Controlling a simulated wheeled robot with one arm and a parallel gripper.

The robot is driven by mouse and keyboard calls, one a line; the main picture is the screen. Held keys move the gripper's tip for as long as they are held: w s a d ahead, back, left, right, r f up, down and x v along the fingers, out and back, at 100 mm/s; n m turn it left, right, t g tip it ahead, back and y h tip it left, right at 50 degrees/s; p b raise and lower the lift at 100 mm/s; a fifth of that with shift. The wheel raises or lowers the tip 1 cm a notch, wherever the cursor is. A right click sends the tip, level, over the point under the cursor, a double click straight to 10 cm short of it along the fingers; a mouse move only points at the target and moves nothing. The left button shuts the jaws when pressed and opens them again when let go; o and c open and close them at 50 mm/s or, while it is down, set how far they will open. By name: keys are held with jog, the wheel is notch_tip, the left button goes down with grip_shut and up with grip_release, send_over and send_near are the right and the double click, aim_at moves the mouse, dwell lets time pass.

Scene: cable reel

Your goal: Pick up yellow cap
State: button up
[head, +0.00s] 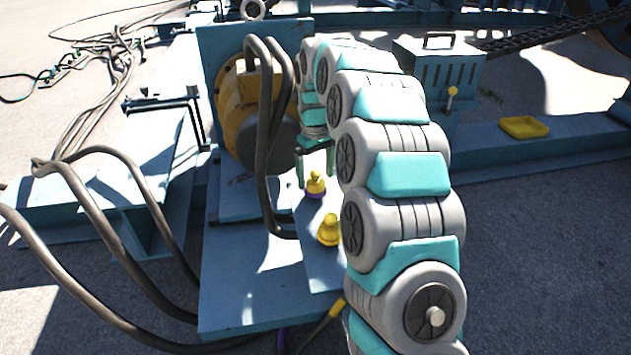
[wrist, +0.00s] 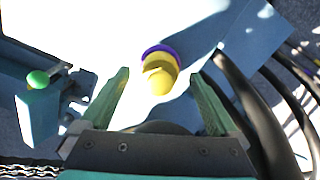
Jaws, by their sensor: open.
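A yellow cap (head: 316,184) with a purple ring at its base stands on the blue plate, below my gripper (head: 315,168). In the wrist view the yellow cap (wrist: 160,68) shows between the two green fingers, with the purple ring at its far side. My gripper (wrist: 160,76) is open, with a gap on both sides of the cap. A second yellow cap (head: 329,231) stands nearer on the same plate, beside my arm. I cannot tell the exact height of the fingers over the first cap.
A yellow motor (head: 238,118) and thick dark hoses (head: 267,130) stand close left of my gripper. More hoses (head: 110,235) loop at the left. A yellow tray (head: 524,127) lies on the blue beam at right, near a vented box (head: 437,70).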

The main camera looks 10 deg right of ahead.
jog(key=shift+f, duration=0.5)
jog(key=shift+c, duration=0.3)
grip_shut()
